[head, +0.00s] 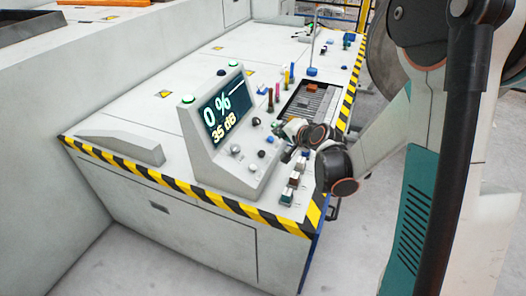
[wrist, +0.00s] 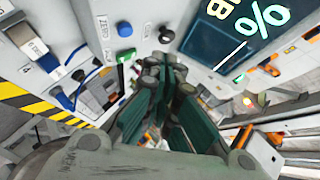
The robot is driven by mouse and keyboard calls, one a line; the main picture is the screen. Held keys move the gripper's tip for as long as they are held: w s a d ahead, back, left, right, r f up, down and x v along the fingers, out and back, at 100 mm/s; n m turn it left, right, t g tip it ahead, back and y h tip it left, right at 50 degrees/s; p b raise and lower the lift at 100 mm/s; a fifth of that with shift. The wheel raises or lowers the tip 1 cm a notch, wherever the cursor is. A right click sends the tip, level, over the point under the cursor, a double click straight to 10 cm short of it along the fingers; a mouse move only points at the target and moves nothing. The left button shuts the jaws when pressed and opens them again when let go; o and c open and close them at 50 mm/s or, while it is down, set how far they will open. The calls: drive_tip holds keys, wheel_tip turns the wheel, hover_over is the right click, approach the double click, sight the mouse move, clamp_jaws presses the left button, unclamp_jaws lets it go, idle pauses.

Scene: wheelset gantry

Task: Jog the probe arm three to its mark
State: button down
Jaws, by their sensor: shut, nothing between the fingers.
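My gripper (head: 287,154) is low over the right side of the grey console, beside the screen housing. In the wrist view its teal fingers (wrist: 163,68) are together with nothing seen between them. Their tips are close to a green button or knob (wrist: 125,55) and a blue one (wrist: 124,29) on a light panel; I cannot tell whether they touch anything. The screen (head: 226,108) reads 0 % and 35 dB; part of it shows in the wrist view (wrist: 238,30). I cannot make out which part is probe arm three or its mark.
The screen housing (head: 205,157) stands left of my gripper. A row of small blocks (head: 291,184) lies near the front right corner. Coloured upright handles (head: 278,92) and a dark slotted tray (head: 306,107) lie behind. Yellow-black striping (head: 180,184) marks the console edge. Grey floor is open in front.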

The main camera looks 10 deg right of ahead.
sight(262, 153)
drive_tip(key=shift+f, duration=0.1)
drive_tip(key=a+f+b, duration=0.1)
drive_tip(key=f+b, duration=0.1)
drive_tip(key=w+a+f+b, duration=0.1)
drive_tip(key=f+b, duration=0.1)
drive_tip(key=f, duration=0.1)
drive_tip(key=w+a+f+b, duration=0.1)
drive_tip(key=f+b, duration=0.1)
drive_tip(key=shift+f, duration=0.4)
drive_tip(key=shift+f, duration=0.1)
idle(1.4)
drive_tip(key=shift+w+a+f+b, duration=0.15)
drive_tip(key=shift+f+b, duration=0.15)
drive_tip(key=shift+b, duration=0.1)
drive_tip(key=shift+w+a+f, duration=0.1)
drive_tip(key=shift+a+f, duration=0.05)
drive_tip(key=shift+f, duration=0.3)
idle(4.5)
